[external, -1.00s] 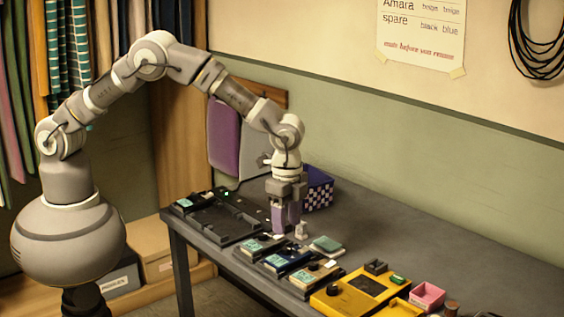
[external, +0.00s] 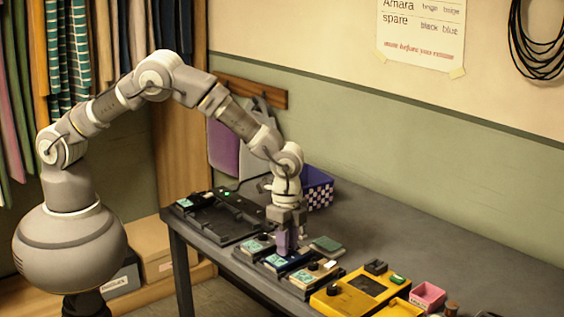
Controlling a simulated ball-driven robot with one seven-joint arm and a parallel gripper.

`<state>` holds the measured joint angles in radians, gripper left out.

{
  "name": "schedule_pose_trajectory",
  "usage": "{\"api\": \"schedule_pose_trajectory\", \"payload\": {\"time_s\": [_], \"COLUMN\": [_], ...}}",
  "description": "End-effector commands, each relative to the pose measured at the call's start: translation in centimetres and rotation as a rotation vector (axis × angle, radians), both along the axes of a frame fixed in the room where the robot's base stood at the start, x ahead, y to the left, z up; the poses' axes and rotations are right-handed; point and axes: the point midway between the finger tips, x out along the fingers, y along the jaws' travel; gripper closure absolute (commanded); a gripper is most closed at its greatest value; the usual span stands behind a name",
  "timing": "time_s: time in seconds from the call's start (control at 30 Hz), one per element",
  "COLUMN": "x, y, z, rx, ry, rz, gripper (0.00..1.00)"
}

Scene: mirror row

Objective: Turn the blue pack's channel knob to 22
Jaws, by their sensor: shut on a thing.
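The blue pack (external: 294,264) lies on the dark table in a row of packs, with a small teal display (external: 276,261) at its left end. My gripper (external: 287,249) points straight down over the pack, its purple-grey fingers at the pack's upper side. The fingers are shut on the pack's channel knob, which they hide. The number that the knob or display shows is too small to read.
A dark pack (external: 257,245) sits close to the left and a beige pack (external: 318,272) close to the right. A yellow device (external: 344,303), a pink tray (external: 428,294) and a grey-green block (external: 326,244) are nearby. A checkered box (external: 318,190) stands behind.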

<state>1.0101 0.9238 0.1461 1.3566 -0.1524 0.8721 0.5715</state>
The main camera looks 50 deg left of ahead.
Motion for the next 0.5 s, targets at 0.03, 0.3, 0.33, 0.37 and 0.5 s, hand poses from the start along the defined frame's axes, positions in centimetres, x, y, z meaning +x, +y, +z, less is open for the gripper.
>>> {"api": "schedule_pose_trajectory", "payload": {"time_s": [0.03, 0.3, 0.33, 0.37, 0.5], "x": [0.01, -0.01, -0.01, 0.00, 0.04], "y": [0.00, 0.04, 0.04, 0.05, 0.05], "z": [0.03, 0.17, 0.18, 0.19, 0.29], "rx": [0.000, 0.001, 0.001, 0.002, 0.001], "ry": [0.000, 0.001, 0.001, 0.001, 0.000], "rz": [0.003, 0.086, 0.103, 0.122, 0.232], "gripper": [1.00, 1.00, 1.00, 1.00, 1.00]}}
